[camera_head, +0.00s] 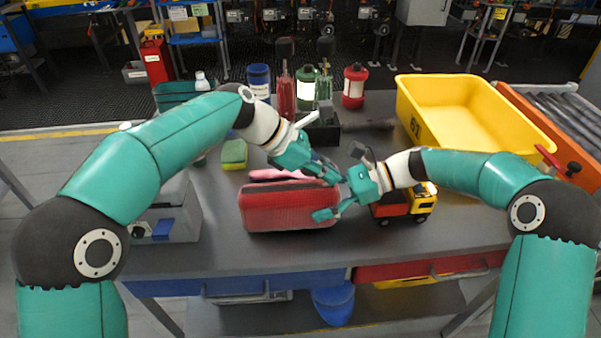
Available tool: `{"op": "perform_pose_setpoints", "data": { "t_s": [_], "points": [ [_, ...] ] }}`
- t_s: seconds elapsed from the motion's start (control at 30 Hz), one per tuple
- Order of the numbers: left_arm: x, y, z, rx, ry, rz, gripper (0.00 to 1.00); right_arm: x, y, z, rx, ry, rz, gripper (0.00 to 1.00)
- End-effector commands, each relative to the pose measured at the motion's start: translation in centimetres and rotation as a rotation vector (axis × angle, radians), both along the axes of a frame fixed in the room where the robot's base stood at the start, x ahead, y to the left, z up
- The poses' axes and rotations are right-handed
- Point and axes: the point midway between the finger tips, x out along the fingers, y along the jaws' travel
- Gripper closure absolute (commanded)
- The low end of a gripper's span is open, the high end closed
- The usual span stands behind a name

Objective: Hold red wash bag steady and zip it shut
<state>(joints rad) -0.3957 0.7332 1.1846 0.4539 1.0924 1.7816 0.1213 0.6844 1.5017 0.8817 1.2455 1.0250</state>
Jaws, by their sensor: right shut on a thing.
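The red wash bag (288,208) lies on the grey table in front of me, its long side facing me. A pink strip shows along its top behind the front edge; the zip and its puller are too small to make out. My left gripper (331,174) reaches down over the bag's top right corner; its fingertips are partly hidden and I cannot tell how far apart they are. My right gripper (328,212) comes in from the right and is shut on the bag's right end, with one finger across the front face.
A toy truck (410,208) stands close to the bag's right, under my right wrist. A green and yellow sponge (234,154) lies behind left. Bottles, including a red one (354,86), stand at the back. A yellow crate (408,97) fills the right rear. The table's front strip is clear.

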Motion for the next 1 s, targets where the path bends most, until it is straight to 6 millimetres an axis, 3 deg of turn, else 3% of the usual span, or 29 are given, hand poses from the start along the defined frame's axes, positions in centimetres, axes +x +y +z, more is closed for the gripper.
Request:
{"op": "perform_pose_setpoints", "data": {
  "t_s": [0.43,0.6,1.0],
  "points": [
    [0.11,-0.98,0.18,-0.006,-0.006,0.004,1.0,-0.25,0.21,-0.2,-0.002,0.003,0.01,0.74],
    [0.07,-0.92,0.13,-0.004,-0.004,0.003,0.71,-0.22,0.19,-0.2,-0.002,0.003,0.008,0.74],
    [0.11,-0.38,0.45,-0.002,-0.004,0.004,0.71,-0.08,-0.01,-0.19,-0.002,0.003,0.002,0.74]
  ]
}}
